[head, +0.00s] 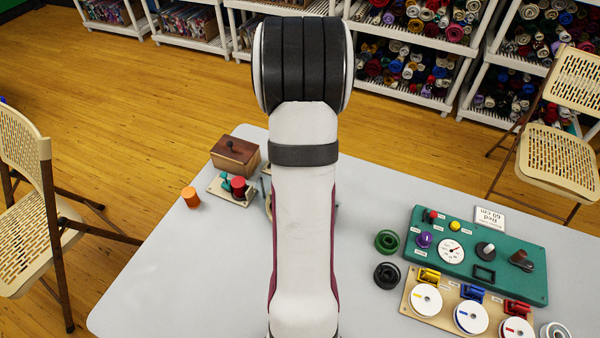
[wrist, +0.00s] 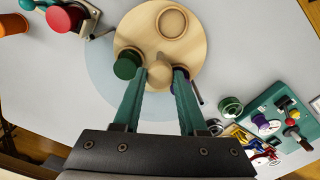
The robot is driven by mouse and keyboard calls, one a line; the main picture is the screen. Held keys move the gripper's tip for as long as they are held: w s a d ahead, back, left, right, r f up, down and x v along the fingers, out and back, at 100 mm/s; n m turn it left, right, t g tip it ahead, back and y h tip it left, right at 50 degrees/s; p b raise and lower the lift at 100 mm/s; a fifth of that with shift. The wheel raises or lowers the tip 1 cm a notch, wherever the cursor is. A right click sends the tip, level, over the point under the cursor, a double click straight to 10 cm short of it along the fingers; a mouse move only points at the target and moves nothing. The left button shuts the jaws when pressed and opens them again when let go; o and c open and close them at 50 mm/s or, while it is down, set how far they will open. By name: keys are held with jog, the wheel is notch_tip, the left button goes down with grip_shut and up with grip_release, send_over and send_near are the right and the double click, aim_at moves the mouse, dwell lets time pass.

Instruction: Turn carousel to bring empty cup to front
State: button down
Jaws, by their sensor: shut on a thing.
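The carousel (wrist: 190,50) is a round, pale wooden disc on the table in the wrist view. An empty round cup (wrist: 172,22) sits on it near the top of the picture. A dark green cylinder (wrist: 126,65) stands on the disc's left side. My gripper (wrist: 160,76) has its two teal fingers shut on the pale wooden knob (wrist: 160,73) at the disc's middle. The fingers hide the disc's near part. In the head view my arm covers nearly all of the carousel.
A wooden box (head: 235,155), a small stand with red and teal knobs (head: 235,190) and an orange cylinder (head: 190,197) are at the left. A green panel (head: 475,255), a spool board (head: 465,312) and two dark rings (head: 387,258) are at the right. The left front table is clear.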

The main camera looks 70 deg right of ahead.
jog(key=shift+m, duration=0.7)
dwell(0.3)
jog(key=shift+c, duration=2.2)
grip_release()
notch_tip(320, 180, up, 16)
jog(key=shift+f, duration=0.15)
